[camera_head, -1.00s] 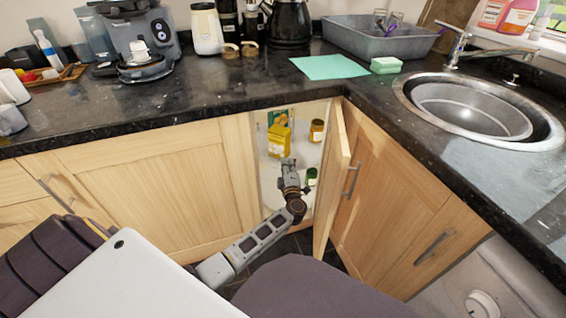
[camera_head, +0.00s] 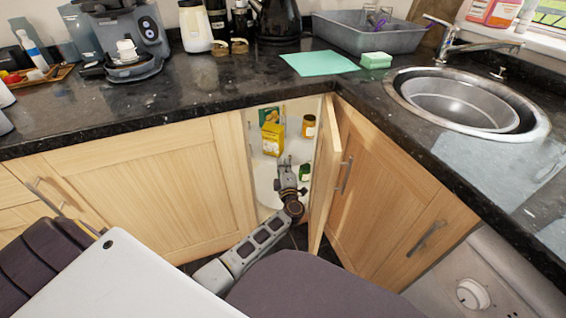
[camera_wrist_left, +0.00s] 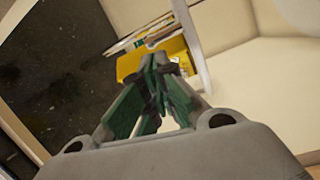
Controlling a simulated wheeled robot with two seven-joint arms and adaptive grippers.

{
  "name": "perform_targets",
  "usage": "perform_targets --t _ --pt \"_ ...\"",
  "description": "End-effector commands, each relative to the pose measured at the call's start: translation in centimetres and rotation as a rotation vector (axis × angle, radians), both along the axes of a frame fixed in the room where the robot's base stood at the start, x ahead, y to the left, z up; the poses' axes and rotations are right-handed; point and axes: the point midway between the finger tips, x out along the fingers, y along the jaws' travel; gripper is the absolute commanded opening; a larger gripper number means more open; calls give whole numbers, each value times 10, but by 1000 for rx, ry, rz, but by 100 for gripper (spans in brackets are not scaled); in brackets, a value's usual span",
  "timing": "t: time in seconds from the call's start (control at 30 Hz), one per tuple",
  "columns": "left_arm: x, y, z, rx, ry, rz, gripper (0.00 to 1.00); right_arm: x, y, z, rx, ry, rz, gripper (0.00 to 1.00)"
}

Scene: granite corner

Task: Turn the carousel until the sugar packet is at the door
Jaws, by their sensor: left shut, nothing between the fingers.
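The corner cupboard is open, and the white carousel (camera_head: 263,188) shows inside it. A yellow packet (camera_head: 272,139) stands upright on an upper tier near the left side of the opening; its label is too small to read, so I cannot confirm that it is the sugar. A jar (camera_head: 309,126) stands to its right, and a green-topped item (camera_head: 305,172) sits lower down. My left gripper (camera_head: 284,163) reaches into the opening, shut and empty, just below the yellow packet. The wrist view shows its closed fingers (camera_wrist_left: 163,68) before something yellow (camera_wrist_left: 131,63); contact is unclear. My right gripper is out of view.
The cupboard door (camera_head: 326,175) stands open to the right of my left arm. A green and yellow box (camera_head: 268,114) is behind the packet. The dark worktop (camera_head: 180,115) overhangs the opening, and a closed cupboard front (camera_head: 150,185) is on the left.

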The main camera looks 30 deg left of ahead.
Motion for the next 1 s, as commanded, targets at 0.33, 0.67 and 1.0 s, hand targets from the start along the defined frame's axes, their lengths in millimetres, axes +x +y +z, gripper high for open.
perform_targets --t 0.33,0.67,1.0 --pt "-32 -23 -4 -2 2 1 0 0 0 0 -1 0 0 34" --pt "-63 -45 -6 -2 3 0 0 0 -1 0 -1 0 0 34" --pt "-81 -58 -6 -1 1 1 0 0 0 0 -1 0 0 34"
